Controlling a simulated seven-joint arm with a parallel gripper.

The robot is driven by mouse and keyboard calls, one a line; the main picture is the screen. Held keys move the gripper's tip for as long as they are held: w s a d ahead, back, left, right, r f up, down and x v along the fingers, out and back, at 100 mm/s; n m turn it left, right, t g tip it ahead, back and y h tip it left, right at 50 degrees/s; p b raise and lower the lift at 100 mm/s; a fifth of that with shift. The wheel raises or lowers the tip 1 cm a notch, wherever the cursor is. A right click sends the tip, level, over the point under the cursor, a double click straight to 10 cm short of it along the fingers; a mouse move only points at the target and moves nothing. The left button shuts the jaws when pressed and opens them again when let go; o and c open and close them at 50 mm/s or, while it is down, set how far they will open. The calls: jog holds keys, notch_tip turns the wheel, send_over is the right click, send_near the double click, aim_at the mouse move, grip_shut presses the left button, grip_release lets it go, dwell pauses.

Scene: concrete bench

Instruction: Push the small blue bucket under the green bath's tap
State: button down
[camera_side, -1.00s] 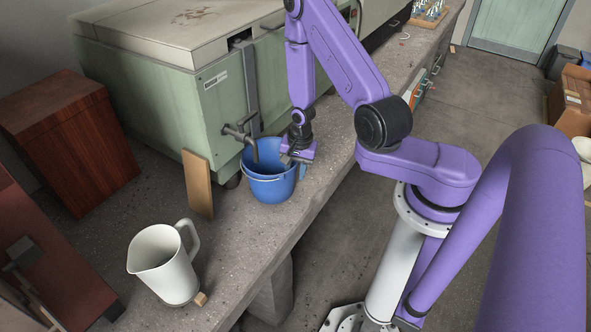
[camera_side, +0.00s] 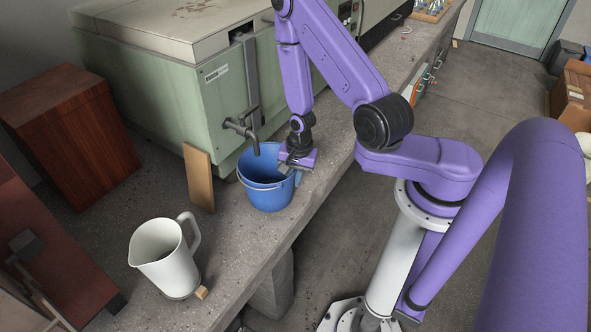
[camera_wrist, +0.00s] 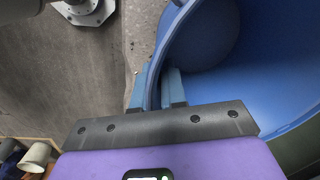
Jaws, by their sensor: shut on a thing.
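The blue bucket (camera_side: 266,197) stands upright on the concrete bench, in front of the green bath (camera_side: 190,95). The bath's metal tap (camera_side: 242,126) sticks out from its near end. In the side view the spout's tip overlaps the back part of the bucket's opening; the exact depth between them is hard to judge. My gripper (camera_side: 298,164) is at the bucket's right rim. In the wrist view my gripper (camera_wrist: 156,80) is shut on the bucket's wall, one finger inside and one outside. The bucket (camera_wrist: 270,70) fills the right of that view.
A wooden board (camera_side: 199,178) leans against the bath's end, left of the bucket. A white jug (camera_side: 166,257) stands on the bench nearer the camera, with bare bench (camera_side: 225,232) between. The bench's front edge runs close to the bucket's right.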

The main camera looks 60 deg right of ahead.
jog(key=shift+s+a, duration=0.45)
jog(key=shift+a, duration=0.35)
jog(key=shift+s+a, duration=0.45)
jog(key=shift+a, duration=0.35)
jog(key=c, duration=1.1)
grip_release()
notch_tip(320, 180, up, 7)
jog(key=shift+s+d+r, duration=0.15)
jog(key=shift+s+r, duration=0.05)
jog(key=shift+s, duration=0.1)
